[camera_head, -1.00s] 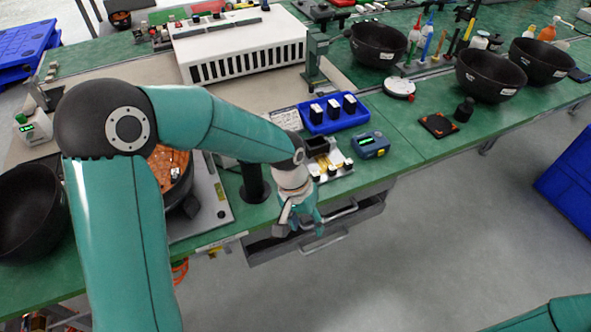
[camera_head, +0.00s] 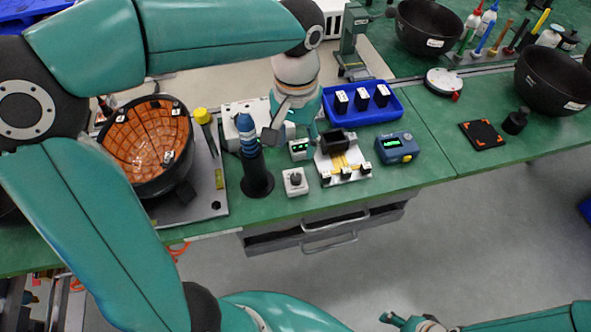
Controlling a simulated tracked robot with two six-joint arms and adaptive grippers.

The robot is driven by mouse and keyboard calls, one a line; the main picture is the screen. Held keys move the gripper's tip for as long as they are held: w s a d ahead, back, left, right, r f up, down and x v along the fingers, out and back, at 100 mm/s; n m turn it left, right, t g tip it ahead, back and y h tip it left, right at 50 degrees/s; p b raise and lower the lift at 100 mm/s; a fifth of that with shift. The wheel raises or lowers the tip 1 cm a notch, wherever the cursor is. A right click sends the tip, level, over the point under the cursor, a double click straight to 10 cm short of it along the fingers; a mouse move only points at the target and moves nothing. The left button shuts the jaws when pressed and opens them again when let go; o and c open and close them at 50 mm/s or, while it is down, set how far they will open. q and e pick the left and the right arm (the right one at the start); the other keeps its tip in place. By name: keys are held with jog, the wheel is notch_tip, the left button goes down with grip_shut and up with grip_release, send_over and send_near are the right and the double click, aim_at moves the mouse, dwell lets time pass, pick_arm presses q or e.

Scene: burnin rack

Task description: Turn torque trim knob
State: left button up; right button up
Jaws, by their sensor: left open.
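A small white box with a dark round knob on top (camera_head: 295,178) stands near the front edge of the green bench; it looks like the torque trim knob. My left gripper (camera_head: 291,132) hangs above and behind it, open and pointing down, apart from the knob. A blue-topped driver (camera_head: 246,130) stands upright in a black round-based holder (camera_head: 257,182) just left of the knob box. A small box with green lights (camera_head: 300,149) sits behind the knob, partly under the gripper. My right gripper (camera_head: 403,321) shows only in part at the bottom edge; its jaw state is unclear.
A white fixture with a black block (camera_head: 338,143) stands right of the knob, with a blue meter (camera_head: 396,147) beyond it. A blue tray (camera_head: 392,103) holds black-and-white parts. A black bowl with an orange lining (camera_head: 148,142) is at left. An open drawer (camera_head: 330,228) juts below the bench.

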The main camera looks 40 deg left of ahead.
aim_at(296, 176)
pick_arm(q)
notch_tip(296, 176, down, 11)
jog(key=shift+b, duration=0.4)
